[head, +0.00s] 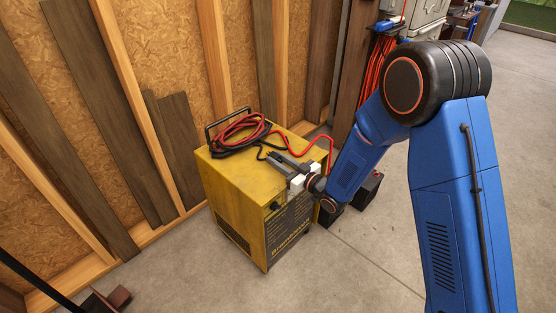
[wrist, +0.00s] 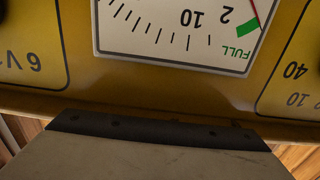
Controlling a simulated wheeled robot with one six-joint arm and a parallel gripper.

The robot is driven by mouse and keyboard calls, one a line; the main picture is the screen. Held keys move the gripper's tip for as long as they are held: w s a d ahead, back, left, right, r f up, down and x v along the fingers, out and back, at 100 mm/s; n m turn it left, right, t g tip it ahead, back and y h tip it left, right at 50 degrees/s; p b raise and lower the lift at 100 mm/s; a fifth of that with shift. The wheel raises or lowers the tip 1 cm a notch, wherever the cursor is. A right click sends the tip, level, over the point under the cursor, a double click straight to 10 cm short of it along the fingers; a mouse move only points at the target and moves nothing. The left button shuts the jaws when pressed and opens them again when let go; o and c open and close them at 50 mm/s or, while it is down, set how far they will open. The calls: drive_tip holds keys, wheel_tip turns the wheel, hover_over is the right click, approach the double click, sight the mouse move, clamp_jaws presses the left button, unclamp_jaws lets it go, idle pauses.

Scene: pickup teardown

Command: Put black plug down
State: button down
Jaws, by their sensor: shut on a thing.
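My gripper (head: 272,157) reaches over the top of the yellow charger box (head: 222,170) in the head view, its grey fingers pointing to the upper left. It is shut on the black plug (head: 267,154), a small dark shape at the fingertips with a dark cable by it. The fingers hide most of the plug. I cannot tell whether the plug touches the box top. The wrist view shows a yellow panel (wrist: 75,85) with a white gauge (wrist: 170,60) marked FULL, and a pale grey part with a dark edge below. The plug cannot be made out there.
Coiled red and black cables (head: 240,133) lie on the back of the box by its black handle. A wood-panelled wall (head: 175,110) stands close behind. A black battery-like block (head: 369,188) is on the floor to the right. Concrete floor (head: 330,270) is clear in front.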

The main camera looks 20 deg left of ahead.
drive_tip(key=c, duration=1.5)
unclamp_jaws()
drive_tip(key=shift+o, duration=0.2)
drive_tip(key=shift+r, duration=0.2)
drive_tip(key=v, duration=1.2)
drive_tip(key=shift+d, duration=0.1)
